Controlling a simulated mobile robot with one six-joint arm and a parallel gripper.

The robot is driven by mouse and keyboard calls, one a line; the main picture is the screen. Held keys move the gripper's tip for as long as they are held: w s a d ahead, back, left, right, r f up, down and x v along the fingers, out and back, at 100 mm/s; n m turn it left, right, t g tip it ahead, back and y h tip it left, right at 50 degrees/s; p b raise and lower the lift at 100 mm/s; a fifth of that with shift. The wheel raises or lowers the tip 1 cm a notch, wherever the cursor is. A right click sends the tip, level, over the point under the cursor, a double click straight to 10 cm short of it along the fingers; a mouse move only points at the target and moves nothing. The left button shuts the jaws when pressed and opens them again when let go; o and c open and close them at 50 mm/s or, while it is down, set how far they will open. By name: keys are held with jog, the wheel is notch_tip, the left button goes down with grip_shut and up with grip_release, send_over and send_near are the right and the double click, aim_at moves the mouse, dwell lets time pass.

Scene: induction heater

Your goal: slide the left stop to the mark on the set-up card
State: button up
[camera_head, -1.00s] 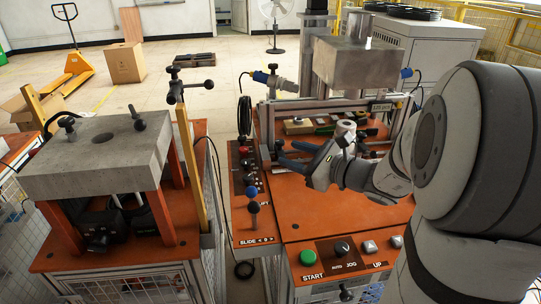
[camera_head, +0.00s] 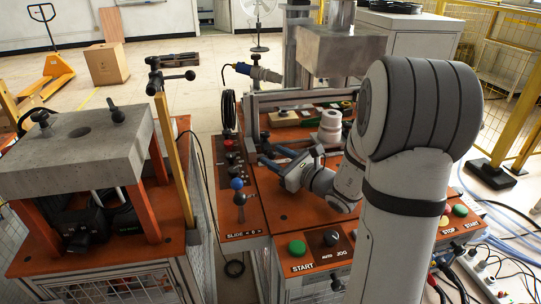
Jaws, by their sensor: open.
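My gripper (camera_head: 262,154) is open, with its dark blue fingers pointing left above the orange press table (camera_head: 285,205). It is near the left end of the fixture, in front of the frame under the metal press block (camera_head: 345,48). Nothing shows between the fingers. The left stop cannot be told apart from the dark parts around the fingertips. I cannot tell whether the fingers touch anything there. The set-up card and its mark cannot be made out; my arm covers the right part of the fixture.
To the left of the gripper is a control strip with a blue-knobbed lever (camera_head: 237,185) and a SLIDE label. A green START button (camera_head: 297,248) is on the front panel. A stone-topped stand (camera_head: 75,150) is at left. The orange tabletop in front of the gripper is clear.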

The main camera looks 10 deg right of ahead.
jog(key=shift+x, duration=0.95)
grip_shut()
